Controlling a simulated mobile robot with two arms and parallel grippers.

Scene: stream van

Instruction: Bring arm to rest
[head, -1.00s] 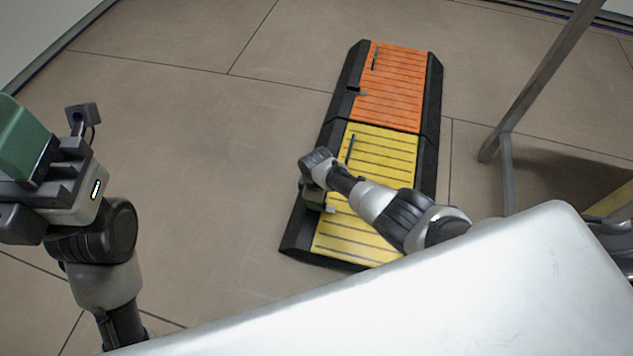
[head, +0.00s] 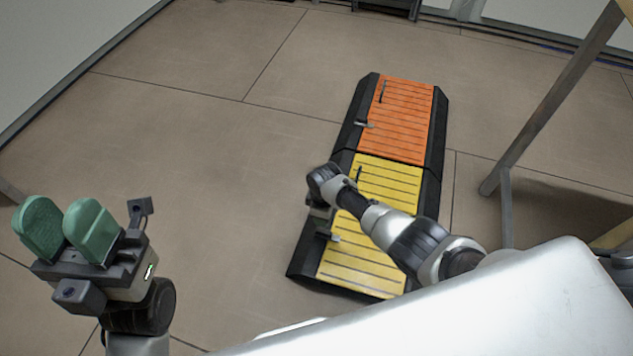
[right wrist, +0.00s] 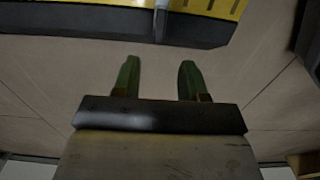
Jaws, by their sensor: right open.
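My left gripper (head: 66,230) is at the lower left of the head view. Its two green finger pads stand apart with nothing between them, over bare floor. My right arm reaches in from the right, over the yellow panel (head: 378,190) of a low black-edged floor piece. In the head view the fingers of my right gripper are hard to make out below its wrist. In the right wrist view my right gripper (right wrist: 158,80) shows two green fingers wide apart, with only floor between them.
The floor piece also has an orange panel (head: 402,118) at its far end. A metal leg frame (head: 548,100) stands at the right. A wall (head: 60,50) runs along the upper left. The tiled floor (head: 210,150) between is clear.

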